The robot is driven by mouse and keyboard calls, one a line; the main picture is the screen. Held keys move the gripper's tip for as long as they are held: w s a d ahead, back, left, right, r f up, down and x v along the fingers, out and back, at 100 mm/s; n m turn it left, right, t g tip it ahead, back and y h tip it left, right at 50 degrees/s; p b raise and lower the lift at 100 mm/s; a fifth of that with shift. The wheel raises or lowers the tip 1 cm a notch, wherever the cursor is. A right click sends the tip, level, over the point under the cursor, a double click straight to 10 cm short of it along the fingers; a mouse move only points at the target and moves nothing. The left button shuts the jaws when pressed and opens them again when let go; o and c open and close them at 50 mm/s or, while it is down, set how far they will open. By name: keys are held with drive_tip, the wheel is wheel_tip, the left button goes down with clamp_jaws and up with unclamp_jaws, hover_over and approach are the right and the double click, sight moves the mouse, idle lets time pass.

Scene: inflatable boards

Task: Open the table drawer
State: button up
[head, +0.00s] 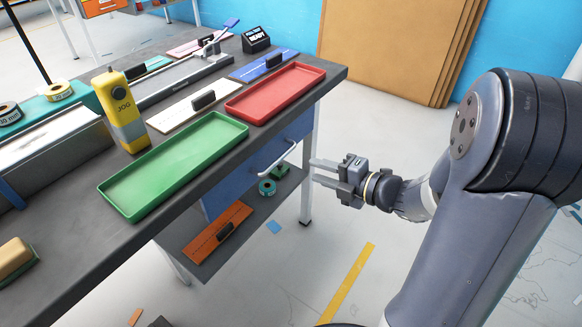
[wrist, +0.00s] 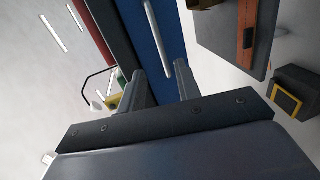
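The table (head: 75,257) has a dark grey top. Its blue drawer (head: 232,187) sits under the near edge and looks shut. A pale bar handle (head: 277,158) is on the drawer front. My gripper (head: 314,171) is open and empty, to the right of the handle and apart from it, with its fingers pointing at the drawer side. In the wrist view, the fingers (wrist: 160,80) are spread. The blue drawer front (wrist: 138,22) lies ahead, and the pale handle (wrist: 153,30) runs lengthwise, seen between the fingers.
A green tray (head: 180,165) and a red tray (head: 275,94) lie on the tabletop above the drawer. A yellow device (head: 120,110) stands behind the green tray. An orange board (head: 217,233) lies on the lower shelf. A table leg (head: 307,170) stands near my fingertips. The floor to the right is open.

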drive_tip(key=b+x, duration=0.3)
drive_tip(key=x, duration=0.7)
drive_tip(key=shift+w+a, duration=0.25)
drive_tip(key=shift+a, duration=0.05)
clamp_jaws()
